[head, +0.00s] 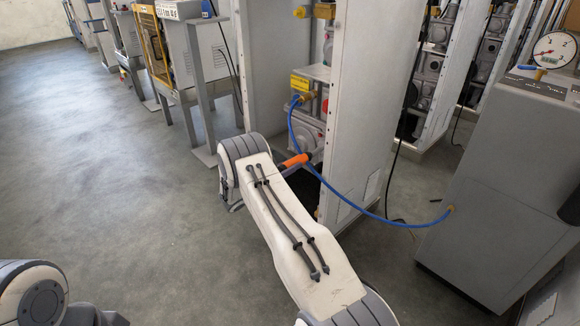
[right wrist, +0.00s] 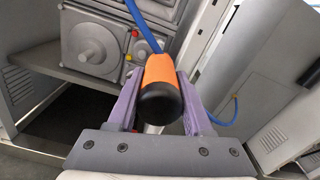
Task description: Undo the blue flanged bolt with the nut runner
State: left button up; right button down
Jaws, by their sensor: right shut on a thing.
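The nut runner (head: 295,161), an orange and black tool, is in front of the dispenser frame in the head view. In the right wrist view the nut runner (right wrist: 160,90) points away from me, its black end nearest the camera. My right gripper (right wrist: 158,108) is shut on it, with a purple finger on each side. In the head view my right arm hides most of this gripper. The working end of the nut runner is hidden. I cannot make out the blue flanged bolt in either view. Only part of my left arm shows at the lower left; its gripper is out of view.
A blue hose (head: 345,197) runs from the grey cabinet (head: 490,190) past the tool to a yellow fitting. A tall grey frame panel (head: 365,110) stands right of the tool. A round-fronted grey unit (right wrist: 92,46) is ahead. The floor (head: 110,180) at left is clear.

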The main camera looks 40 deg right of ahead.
jog(key=shift+w+d+r, duration=0.1)
jog(key=shift+d, duration=0.55)
dwell(0.8)
jog(key=shift+a, duration=0.25)
dwell(1.0)
jog(key=shift+a, duration=0.55)
jog(key=a+p, duration=0.1)
jog(key=a, duration=0.5)
jog(key=shift+s, duration=0.3)
